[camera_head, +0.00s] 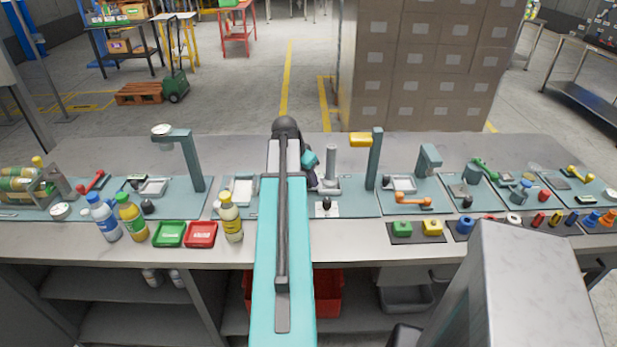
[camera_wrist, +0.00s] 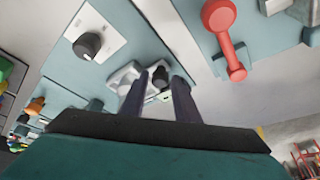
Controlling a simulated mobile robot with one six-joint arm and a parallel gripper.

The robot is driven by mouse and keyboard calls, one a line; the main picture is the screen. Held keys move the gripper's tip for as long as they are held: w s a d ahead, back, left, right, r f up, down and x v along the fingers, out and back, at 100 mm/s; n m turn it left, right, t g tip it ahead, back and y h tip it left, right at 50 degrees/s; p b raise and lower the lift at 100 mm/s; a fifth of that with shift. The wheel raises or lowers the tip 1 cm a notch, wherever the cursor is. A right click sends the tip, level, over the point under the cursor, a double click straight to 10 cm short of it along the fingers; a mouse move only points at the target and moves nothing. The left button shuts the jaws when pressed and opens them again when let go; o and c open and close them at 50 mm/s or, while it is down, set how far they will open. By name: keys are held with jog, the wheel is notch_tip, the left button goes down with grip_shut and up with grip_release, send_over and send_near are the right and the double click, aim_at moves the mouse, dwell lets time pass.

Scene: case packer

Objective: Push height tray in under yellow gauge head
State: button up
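The yellow gauge head (camera_head: 361,140) sits high on a teal post (camera_head: 374,162), right of my arm in the head view. A pale grey tray (camera_head: 243,190) shows left of my arm, partly covered by a bottle. I cannot tell whether it is the height tray. My gripper's tip is hidden behind my arm in the head view. In the wrist view, my gripper's two dark fingers (camera_wrist: 162,88) stand apart with a black knob (camera_wrist: 160,76) between them. The knob is by a pale grey part (camera_wrist: 122,76); I cannot tell whether the fingers touch it.
A white plate with a black knob (camera_head: 326,205) lies right of my arm. A grey cylinder post (camera_head: 331,165) stands behind it. An orange handle (camera_head: 413,201) lies further right. Bottles and a red tray (camera_head: 201,235) stand at the left front. The wrist view shows a red lever (camera_wrist: 232,45).

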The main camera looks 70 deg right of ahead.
jog(key=shift+c, duration=0.2)
grip_shut()
